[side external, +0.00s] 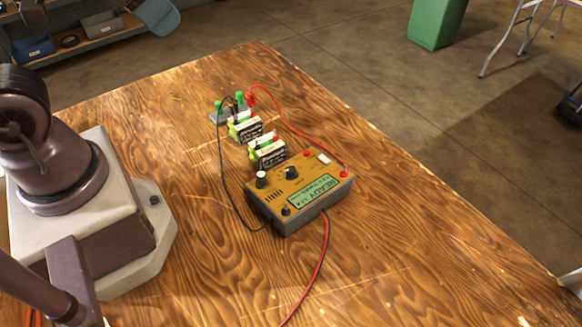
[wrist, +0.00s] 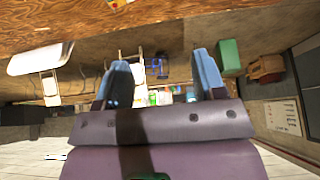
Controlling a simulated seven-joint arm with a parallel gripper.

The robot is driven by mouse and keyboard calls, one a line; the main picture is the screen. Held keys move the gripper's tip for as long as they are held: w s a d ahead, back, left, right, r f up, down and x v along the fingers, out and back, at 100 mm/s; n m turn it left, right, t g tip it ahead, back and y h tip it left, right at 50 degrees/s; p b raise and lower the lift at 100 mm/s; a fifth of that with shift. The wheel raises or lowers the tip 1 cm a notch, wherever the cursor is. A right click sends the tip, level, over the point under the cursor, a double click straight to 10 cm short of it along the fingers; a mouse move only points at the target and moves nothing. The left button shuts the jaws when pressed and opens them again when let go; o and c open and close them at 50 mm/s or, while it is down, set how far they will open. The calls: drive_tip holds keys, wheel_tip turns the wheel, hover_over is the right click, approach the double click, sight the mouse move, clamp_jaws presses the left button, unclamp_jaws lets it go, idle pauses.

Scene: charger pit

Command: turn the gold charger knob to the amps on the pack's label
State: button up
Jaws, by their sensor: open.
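The gold charger (side external: 262,195) sits on the wooden table in the side external view, with its lit READY display (side external: 313,192) upside down in the picture. A black knob (side external: 291,173) stands on its top face, beside a white-topped knob (side external: 261,180). Which setting they point at is too small to read. Two packs with black-and-white labels, one nearer (side external: 268,151) and one farther (side external: 245,127), stand behind the charger; their print is unreadable. My gripper (wrist: 162,78) shows in the wrist view, blue fingers wide apart and nothing between them, away from the charger.
A red lead (side external: 297,133) and a black lead (side external: 221,170) loop from the charger to green-topped posts (side external: 239,97) at the back. A red cable (side external: 322,260) runs toward the front edge. The table (side external: 430,240) right of the charger is clear. A green bin (side external: 436,22) stands beyond.

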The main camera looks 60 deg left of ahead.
drive_tip(key=shift+c, duration=0.2)
drive_tip(key=shift+a, duration=0.1)
drive_tip(key=shift+c, duration=1.3)
drive_tip(key=g+h, duration=0.2)
drive_tip(key=g, duration=0.4)
approach(290, 169)
drive_tip(key=f, duration=0.3)
drive_tip(key=d+f, duration=0.1)
drive_tip(key=f, duration=0.4)
drive_tip(key=shift+s+d+f, duration=0.1)
drive_tip(key=shift+d+f, duration=0.2)
drive_tip(key=shift+f, duration=0.1)
drive_tip(key=shift+c, duration=0.2)
clamp_jaws()
